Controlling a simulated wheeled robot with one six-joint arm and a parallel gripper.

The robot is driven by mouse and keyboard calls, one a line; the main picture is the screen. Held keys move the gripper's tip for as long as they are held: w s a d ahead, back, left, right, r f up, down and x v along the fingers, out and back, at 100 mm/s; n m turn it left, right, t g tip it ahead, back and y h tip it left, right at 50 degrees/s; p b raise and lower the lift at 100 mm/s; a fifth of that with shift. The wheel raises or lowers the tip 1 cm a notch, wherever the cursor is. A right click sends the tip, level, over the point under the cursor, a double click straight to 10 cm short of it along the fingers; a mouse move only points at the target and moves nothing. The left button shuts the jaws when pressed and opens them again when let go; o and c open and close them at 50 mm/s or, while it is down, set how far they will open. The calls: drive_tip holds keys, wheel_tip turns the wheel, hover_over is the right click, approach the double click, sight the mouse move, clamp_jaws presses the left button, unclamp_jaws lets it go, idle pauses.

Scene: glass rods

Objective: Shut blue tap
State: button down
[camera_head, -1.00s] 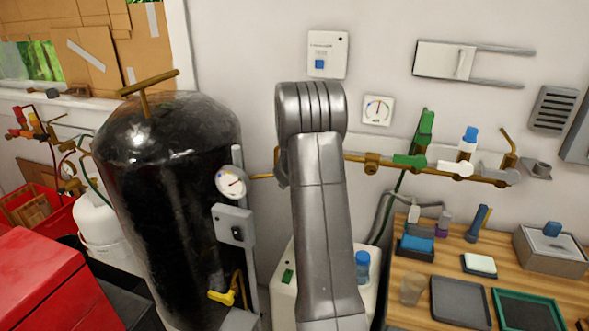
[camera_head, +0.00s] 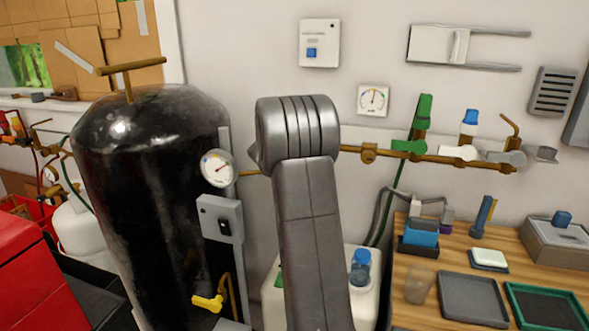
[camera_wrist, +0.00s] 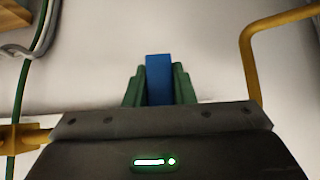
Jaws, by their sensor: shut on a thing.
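A blue bar (camera_wrist: 159,60), which looks like the blue tap's handle, stands upright in the wrist view. My gripper (camera_wrist: 159,76) is shut on it, with one green finger against each side. The blue bar's lower end is hidden behind the gripper body. In the head view my grey arm covers part of the brass pipe (camera_head: 440,157), and neither my gripper nor the blue tap shows there. How far the tap is turned cannot be told.
Along the pipe to the right are a green tap (camera_head: 409,147), a white tap (camera_head: 460,152) and a grey tap (camera_head: 507,157). A black tank (camera_head: 150,190) stands left of my arm. A wooden bench (camera_head: 405,290) with several items is at the right.

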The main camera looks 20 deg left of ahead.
drive_tip(key=shift+d, duration=0.15)
idle(0.4)
drive_tip(key=c, duration=1.2)
unclamp_jaws()
drive_tip(key=shift+r, duration=0.1)
drive_tip(key=b+v, duration=0.1)
drive_tip(key=v, duration=1.2)
drive_tip(key=shift+s+a+r, duration=0.2)
drive_tip(key=shift+s+a, duration=0.05)
drive_tip(key=shift+f, duration=0.1)
drive_tip(key=x, duration=1.3)
drive_tip(key=shift+w+d+f+p, duration=0.2)
drive_tip(key=shift+w+p, duration=0.1)
drive_tip(key=shift+p, duration=0.1)
